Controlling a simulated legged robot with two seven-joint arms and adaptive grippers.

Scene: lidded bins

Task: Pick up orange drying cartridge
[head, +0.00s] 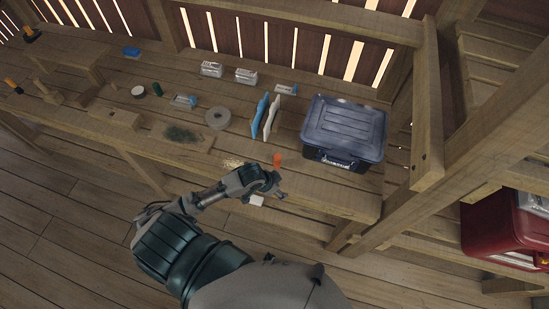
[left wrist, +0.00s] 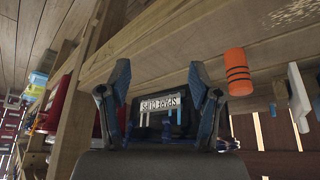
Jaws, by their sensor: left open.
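The orange drying cartridge (head: 278,160) stands on the workbench near its front edge, left of the dark lidded bin. In the left wrist view it is an orange cylinder (left wrist: 238,72) with dark bands, to the right of the fingers and outside the gap. My left gripper (head: 280,188) is open and empty beside the bench's front edge, close to the cartridge but apart from it. In the left wrist view its two spread fingers (left wrist: 158,82) frame a dark bin labelled "SPARE CLIPS". My right gripper is not in view.
The dark blue lidded bin (head: 344,127) stands at the bench's right end. Blue and white flat pieces (head: 265,117), a grey tape roll (head: 217,119) and small boxes (head: 246,76) lie farther back. A wooden post (head: 428,110) rises right of the bin. A red bin (head: 490,228) is lower right.

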